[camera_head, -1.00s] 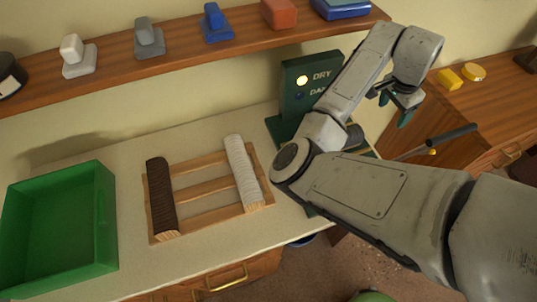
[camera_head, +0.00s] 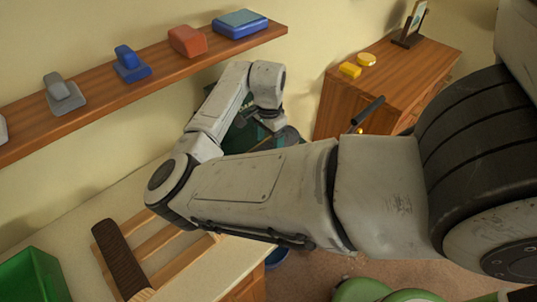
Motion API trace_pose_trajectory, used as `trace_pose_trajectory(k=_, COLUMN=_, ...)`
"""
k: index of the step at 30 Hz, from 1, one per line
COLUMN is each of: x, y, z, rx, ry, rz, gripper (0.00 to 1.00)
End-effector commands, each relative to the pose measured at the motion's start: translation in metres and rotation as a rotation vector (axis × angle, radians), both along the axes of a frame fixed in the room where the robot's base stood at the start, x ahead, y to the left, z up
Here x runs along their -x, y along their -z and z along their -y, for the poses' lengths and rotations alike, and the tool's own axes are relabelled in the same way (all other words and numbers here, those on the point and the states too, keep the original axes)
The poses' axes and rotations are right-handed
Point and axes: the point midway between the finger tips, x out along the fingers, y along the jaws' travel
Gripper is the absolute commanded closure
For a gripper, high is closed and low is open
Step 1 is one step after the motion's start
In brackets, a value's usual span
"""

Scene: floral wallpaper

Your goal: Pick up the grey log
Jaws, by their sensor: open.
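The grey log is hidden behind my arm in the current view; the earlier view shows a pale, ridged log on the right of the wooden rack (camera_head: 176,262). A dark brown log (camera_head: 122,258) lies across the left of the rack. My gripper (camera_head: 270,122) is at the far end of my bent arm, above and to the right of the rack, beside the dark green sign. Only a small part of it shows, its fingertips are hard to make out, and it is open. No log is seen in it.
A green bin (camera_head: 38,275) stands left of the rack on the pale counter (camera_head: 95,215). A wall shelf (camera_head: 115,90) above holds several coloured blocks. A wooden cabinet (camera_head: 385,75) with yellow items stands at the back right. The floor shows below the counter's right edge.

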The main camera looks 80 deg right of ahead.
Motion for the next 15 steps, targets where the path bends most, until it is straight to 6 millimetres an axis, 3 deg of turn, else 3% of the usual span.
trace_pose_trajectory(k=15, x=0.000, y=0.051, z=0.001, rx=0.001, ry=0.000, rz=0.001, gripper=0.28)
